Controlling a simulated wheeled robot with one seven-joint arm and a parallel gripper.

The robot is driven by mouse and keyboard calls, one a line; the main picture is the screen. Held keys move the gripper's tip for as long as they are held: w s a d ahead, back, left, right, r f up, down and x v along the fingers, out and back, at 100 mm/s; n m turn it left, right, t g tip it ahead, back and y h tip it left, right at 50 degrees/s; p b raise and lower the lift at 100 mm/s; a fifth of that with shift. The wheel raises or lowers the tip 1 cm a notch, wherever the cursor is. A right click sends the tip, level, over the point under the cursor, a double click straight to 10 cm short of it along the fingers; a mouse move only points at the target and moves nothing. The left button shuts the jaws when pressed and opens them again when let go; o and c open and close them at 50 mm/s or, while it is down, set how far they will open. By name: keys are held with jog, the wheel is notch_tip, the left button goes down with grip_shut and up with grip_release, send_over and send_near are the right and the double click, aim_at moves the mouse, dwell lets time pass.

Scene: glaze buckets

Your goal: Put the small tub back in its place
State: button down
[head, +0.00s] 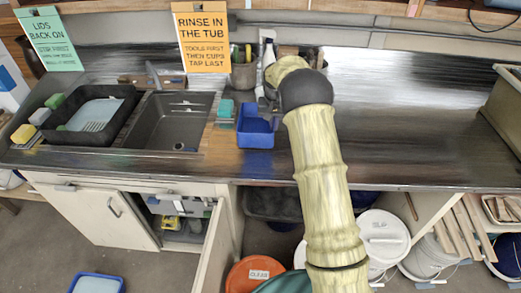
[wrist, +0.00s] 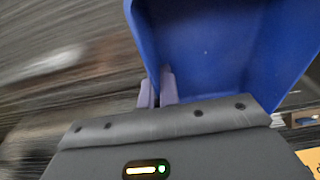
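The small blue tub (head: 257,139) shows in the head view at the counter, right of the sink, open side up. I cannot tell whether it rests on the counter or is slightly raised. In the wrist view the tub (wrist: 215,45) fills the upper right. My gripper (wrist: 157,88) is at its left wall, with its two pale purple fingers close together and the wall's edge between them, so it looks shut on the tub. In the head view my own arm hides the gripper.
The sink (head: 170,122) and a black basin (head: 122,112) lie to the left. A green sponge (head: 226,108) sits beside the tub. A pot (head: 243,77) and a white bottle (head: 268,55) stand behind. The counter (head: 420,120) at right is clear. A cabinet door (head: 214,245) hangs open below.

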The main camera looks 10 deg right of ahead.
notch_tip(320, 180, down, 6)
jog(key=shift+r+p, duration=0.1)
jog(key=shift+p, duration=0.65)
jog(key=shift+f+p, duration=0.6)
jog(key=shift+f, duration=1.3)
jog(key=shift+f, duration=0.1)
jog(key=c, duration=1.6)
grip_release()
jog(key=shift+c, duration=0.2)
jog(key=r+b, duration=0.1)
jog(key=r, duration=0.3)
jog(key=s+r+b, duration=0.1)
jog(key=r, duration=0.7)
jog(key=shift+s+a+b, duration=0.15)
jog(key=shift+s+b, duration=0.1)
jog(key=shift+b, duration=0.15)
